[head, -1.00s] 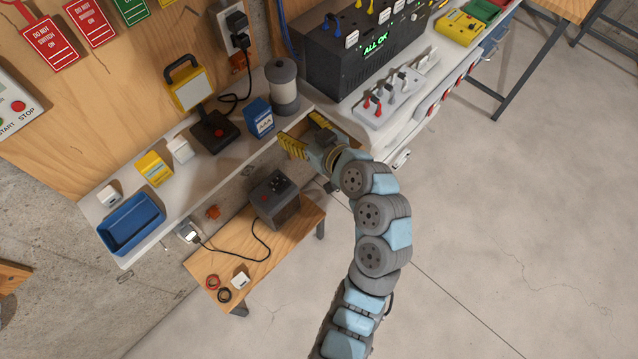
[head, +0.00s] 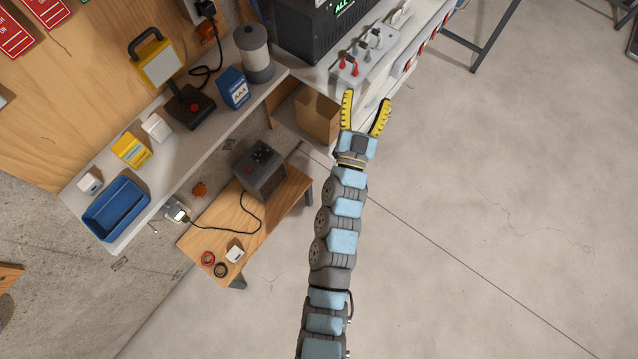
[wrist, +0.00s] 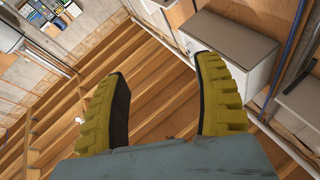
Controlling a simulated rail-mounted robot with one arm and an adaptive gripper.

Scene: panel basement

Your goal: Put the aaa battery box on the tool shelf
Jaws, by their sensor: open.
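The AAA battery box (head: 234,88) is a small blue and white carton. It stands upright on the long white shelf (head: 165,165) along the wooden panel in the head view, between the work lamp and a grey cylinder. I cannot tell whether this white shelf is the tool shelf. My gripper (head: 366,108) has yellow ribbed fingers, spread apart with nothing between them. It is right of the box, near the row of switches on the white cabinet. In the wrist view the open fingers (wrist: 165,95) show and the box is not visible.
A work lamp (head: 158,65) stands left of the box, and a grey cylinder (head: 254,52) right of it. A blue tray (head: 116,208) is at the shelf's left end. A cardboard box (head: 318,115) and a wooden bench (head: 262,215) are below.

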